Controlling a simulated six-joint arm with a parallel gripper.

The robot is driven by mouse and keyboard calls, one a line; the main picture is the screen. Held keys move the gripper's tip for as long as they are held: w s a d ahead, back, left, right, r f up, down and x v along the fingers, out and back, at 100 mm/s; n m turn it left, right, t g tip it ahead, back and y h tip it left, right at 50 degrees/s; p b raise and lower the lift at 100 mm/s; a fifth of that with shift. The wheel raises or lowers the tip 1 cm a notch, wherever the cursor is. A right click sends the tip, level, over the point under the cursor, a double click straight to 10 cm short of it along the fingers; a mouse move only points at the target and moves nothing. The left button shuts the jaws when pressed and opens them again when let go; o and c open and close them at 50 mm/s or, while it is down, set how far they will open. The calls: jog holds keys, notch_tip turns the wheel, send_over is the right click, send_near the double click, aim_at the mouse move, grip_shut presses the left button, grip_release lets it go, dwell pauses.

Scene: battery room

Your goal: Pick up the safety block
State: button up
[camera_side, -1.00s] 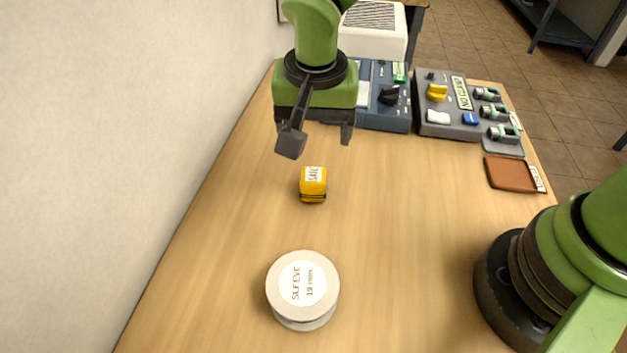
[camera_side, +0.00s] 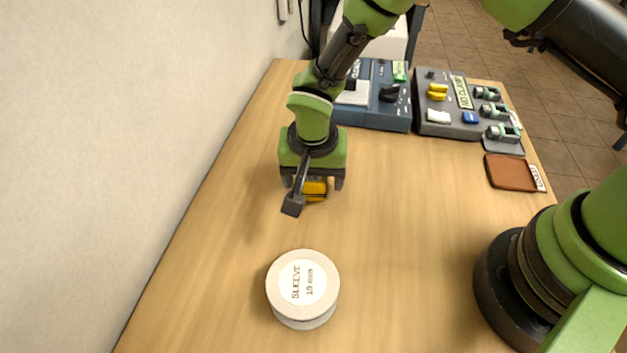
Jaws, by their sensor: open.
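The safety block is a small yellow block (camera_side: 316,192) with a dark lower edge, lying on the wooden table. My gripper (camera_side: 316,196) is open and low over it, pointing down. One dark finger stands in front of the block's left part and the other is at its right side. The block's top and its label are hidden by the gripper body. I cannot tell whether the fingers touch it.
A white sleeve roll (camera_side: 303,287) stands on the table nearer the camera. A blue control box (camera_side: 376,115) and a grey control box (camera_side: 447,128) stand at the back. A brown tray (camera_side: 511,173) lies at the right edge. The middle of the table (camera_side: 400,220) is clear.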

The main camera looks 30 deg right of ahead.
jog(key=c, duration=1)
jog(key=shift+r, duration=0.1)
